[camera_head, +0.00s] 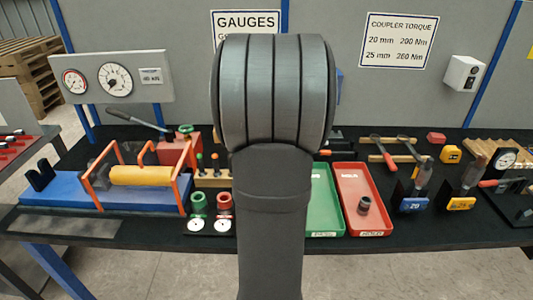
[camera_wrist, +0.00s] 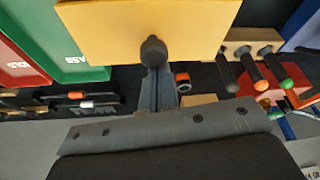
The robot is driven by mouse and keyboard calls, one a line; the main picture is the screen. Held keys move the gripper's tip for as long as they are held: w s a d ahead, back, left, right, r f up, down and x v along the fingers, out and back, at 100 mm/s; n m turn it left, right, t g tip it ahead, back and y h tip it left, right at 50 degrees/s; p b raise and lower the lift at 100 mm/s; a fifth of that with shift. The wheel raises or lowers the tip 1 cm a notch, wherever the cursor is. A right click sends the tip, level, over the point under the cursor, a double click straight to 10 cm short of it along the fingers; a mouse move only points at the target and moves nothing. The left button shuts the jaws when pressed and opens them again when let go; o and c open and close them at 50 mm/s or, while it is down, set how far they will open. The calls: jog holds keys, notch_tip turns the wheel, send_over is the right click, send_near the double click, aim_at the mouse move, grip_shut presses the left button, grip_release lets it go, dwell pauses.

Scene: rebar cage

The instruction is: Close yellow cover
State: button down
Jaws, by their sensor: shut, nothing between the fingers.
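The yellow cover (camera_wrist: 195,28) is a flat yellow panel across the top of the wrist view, partly out of frame. In the head view my arm blocks the middle of the bench, and I cannot make out the cover there. My gripper (camera_wrist: 154,68) is shut and empty, its narrow grey fingers pointing up toward the panel's lower edge. A dark rounded knob (camera_wrist: 153,49) overlaps that edge at the fingertips. I cannot tell whether the fingers touch it, or how far open the cover stands.
A green tray (camera_head: 322,205) and a red tray (camera_head: 362,190) lie right of my arm. Left are a wooden rack (camera_head: 210,181) with upright tools, small green and red cups with white dials, and a blue fixture (camera_head: 120,197) with orange bars around a yellow cylinder.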

jog(key=s, duration=0.5)
jog(key=shift+s, duration=0.25)
jog(key=shift+s+f, duration=0.2)
jog(key=w, duration=0.2)
jog(key=w+a, duration=0.1)
jog(key=w, duration=0.1)
jog(key=shift+w+r, duration=0.1)
jog(key=shift+r, duration=0.05)
jog(key=a+v, duration=0.1)
jog(key=v, duration=0.9)
jog(key=shift+d, duration=0.45)
jog(key=shift+w, duration=0.1)
